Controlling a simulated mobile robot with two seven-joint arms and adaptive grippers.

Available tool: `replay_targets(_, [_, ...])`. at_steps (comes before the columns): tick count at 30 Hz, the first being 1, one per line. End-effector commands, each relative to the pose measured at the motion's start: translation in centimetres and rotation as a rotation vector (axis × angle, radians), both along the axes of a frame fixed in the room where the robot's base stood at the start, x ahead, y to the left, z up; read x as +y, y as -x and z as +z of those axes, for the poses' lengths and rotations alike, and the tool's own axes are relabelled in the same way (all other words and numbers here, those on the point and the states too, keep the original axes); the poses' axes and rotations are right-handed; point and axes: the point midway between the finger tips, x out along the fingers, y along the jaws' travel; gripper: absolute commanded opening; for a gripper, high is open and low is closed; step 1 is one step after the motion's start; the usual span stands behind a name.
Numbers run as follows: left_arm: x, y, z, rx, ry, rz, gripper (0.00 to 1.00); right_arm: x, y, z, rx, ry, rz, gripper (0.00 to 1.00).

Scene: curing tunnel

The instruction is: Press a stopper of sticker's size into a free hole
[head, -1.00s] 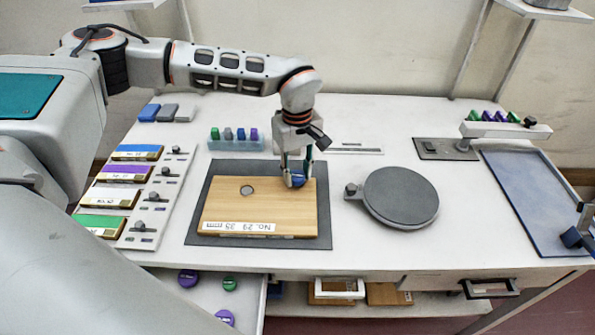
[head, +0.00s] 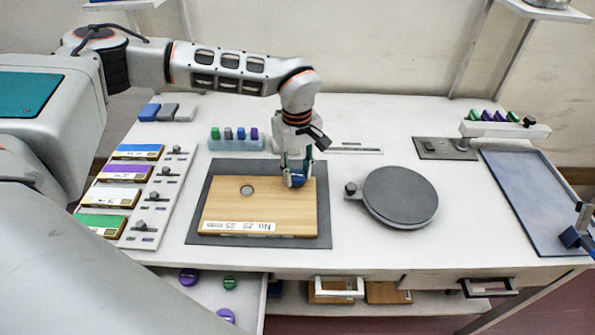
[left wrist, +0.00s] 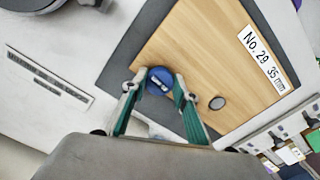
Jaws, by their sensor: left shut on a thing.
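A wooden board (head: 258,207) lies on a dark grey mat (head: 195,228). Its white sticker (head: 238,227) reads "No. 29 35 mm" in the left wrist view (left wrist: 262,60). My left gripper (head: 294,178) is shut on a blue stopper (head: 297,180) at the board's upper right corner. In the left wrist view the blue stopper (left wrist: 159,81) sits between the fingers, against or just above the board; I cannot tell which. What lies beneath it is hidden.
A rack of small coloured stoppers (head: 235,143) stands behind the mat. A round grey turntable (head: 401,196) stands to the right, a blue tray (head: 530,200) farther right. Labelled boxes (head: 125,172) line the left. An open drawer (head: 215,290) holds purple and green stoppers.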

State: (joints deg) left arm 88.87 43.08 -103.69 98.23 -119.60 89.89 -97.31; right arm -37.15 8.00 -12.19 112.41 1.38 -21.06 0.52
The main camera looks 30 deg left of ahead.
Motion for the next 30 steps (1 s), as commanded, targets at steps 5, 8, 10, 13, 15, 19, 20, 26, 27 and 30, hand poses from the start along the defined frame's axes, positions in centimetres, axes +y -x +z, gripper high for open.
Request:
replay_targets(5, [-0.01, 0.01, 0.0, 0.0, 0.0, 0.0, 0.11, -0.01, 0.0, 0.02, 0.0, 0.0, 0.0, 0.4])
replay_targets(8, [-0.01, 0.01, -0.02, 0.0, 0.0, 0.0, 0.11, -0.01, -0.01, 0.01, 0.0, 0.0, 0.0, 0.4])
replay_targets(10, [-0.01, 0.01, -0.08, 0.0, 0.0, 0.0, 0.11, -0.01, -0.01, 0.0, 0.0, 0.0, 0.0, 0.4])
replay_targets(13, [0.0, 0.01, -0.2, 0.0, 0.0, 0.0, 0.11, -0.01, -0.01, -0.05, 0.0, 0.0, 0.0, 0.4])
replay_targets(15, [-0.01, 0.0, -0.3, 0.0, 0.0, 0.0, 0.11, -0.01, -0.01, -0.09, 0.0, 0.0, 0.0, 0.4])
replay_targets(19, [0.0, 0.01, -0.48, 0.0, 0.0, 0.0, 0.11, -0.01, -0.01, -0.15, 0.0, 0.0, 0.0, 0.4])
replay_targets(20, [0.0, 0.01, -0.52, 0.0, 0.0, 0.0, 0.11, -0.01, -0.02, -0.16, 0.0, 0.0, 0.0, 0.4])
replay_targets(26, [-0.01, 0.01, -0.8, 0.001, -0.001, 0.0, 0.11, -0.02, -0.01, -0.27, 0.0, 0.0, 0.0, 0.4])
replay_targets(27, [-0.01, 0.01, -0.85, 0.001, -0.001, 0.0, 0.11, -0.01, 0.0, -0.29, 0.0, 0.0, 0.0, 0.4])
replay_targets(30, [0.0, 0.02, -0.99, 0.001, -0.001, 0.0, 0.11, -0.02, 0.0, -0.33, 0.0, 0.0, 0.0, 0.4])
